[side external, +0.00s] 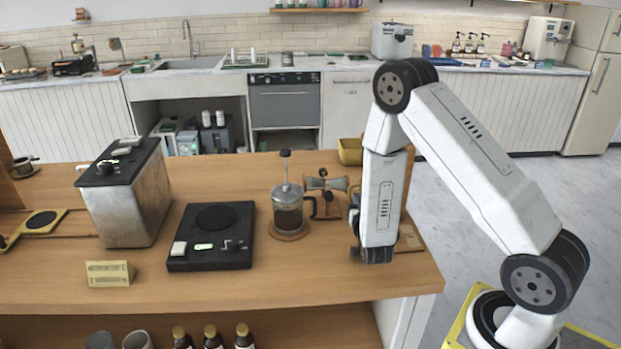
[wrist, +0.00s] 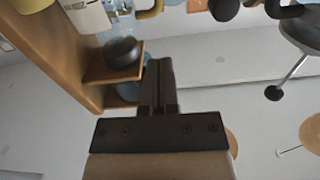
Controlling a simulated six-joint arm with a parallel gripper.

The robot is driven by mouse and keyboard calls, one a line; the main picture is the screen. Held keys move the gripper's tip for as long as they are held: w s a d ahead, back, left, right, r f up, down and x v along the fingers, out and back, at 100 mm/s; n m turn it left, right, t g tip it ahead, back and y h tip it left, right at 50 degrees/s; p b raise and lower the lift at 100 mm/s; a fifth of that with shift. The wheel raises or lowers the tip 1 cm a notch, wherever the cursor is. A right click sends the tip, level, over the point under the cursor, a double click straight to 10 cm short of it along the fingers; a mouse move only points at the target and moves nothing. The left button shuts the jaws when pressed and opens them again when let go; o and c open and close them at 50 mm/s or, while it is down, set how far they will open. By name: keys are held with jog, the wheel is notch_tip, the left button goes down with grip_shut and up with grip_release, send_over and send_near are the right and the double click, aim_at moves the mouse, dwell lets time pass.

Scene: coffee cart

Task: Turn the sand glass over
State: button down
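The sand glass (side external: 325,183) is on a small wooden stand, right of the French press in the side view. Its two bulbs lie roughly level, left and right, rather than one above the other. My gripper (side external: 355,224) is low beside the stand's right side, partly hidden by my white wrist link. The wrist view shows its dark fingers (wrist: 159,68) close together, with nothing visible between them. I cannot tell from the side view whether it touches the stand. I cannot make out the sand glass for certain in the wrist view.
The French press (side external: 288,210) stands on a round coaster just left of the sand glass. A black scale-like device (side external: 211,236) and a metal box machine (side external: 128,195) are farther left. A yellow container (side external: 350,151) is behind. The counter's front strip is mostly clear.

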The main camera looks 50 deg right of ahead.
jog(key=c, duration=1.3)
grip_release()
jog(key=shift+s+a, duration=0.1)
jog(key=shift+s, duration=0.05)
jog(key=o, duration=0.7)
jog(key=shift+a+r, duration=0.15)
jog(key=shift+o, duration=1)
jog(key=shift+w+a+r+m, duration=0.25)
jog(key=shift+m, duration=0.15)
jog(key=w+a+r+m, duration=0.2)
jog(key=a+r+m, duration=0.2)
jog(key=a+m, duration=0.1)
jog(key=shift+a+r+m, duration=0.25)
jog(key=shift+a+m, duration=0.05)
jog(key=shift+m, duration=0.4)
jog(key=shift+w+f, duration=0.1)
jog(key=shift+f, duration=0.1)
send_near(330, 199)
jog(key=shift+w+d+r, duration=0.45)
jog(key=shift+w+d, duration=0.25)
jog(key=shift+w, duration=0.05)
jog(key=shift+f+x, duration=0.2)
jog(key=shift+x, duration=1.65)
jog(key=shift+f+x, duration=0.25)
jog(key=shift+x, duration=1.6)
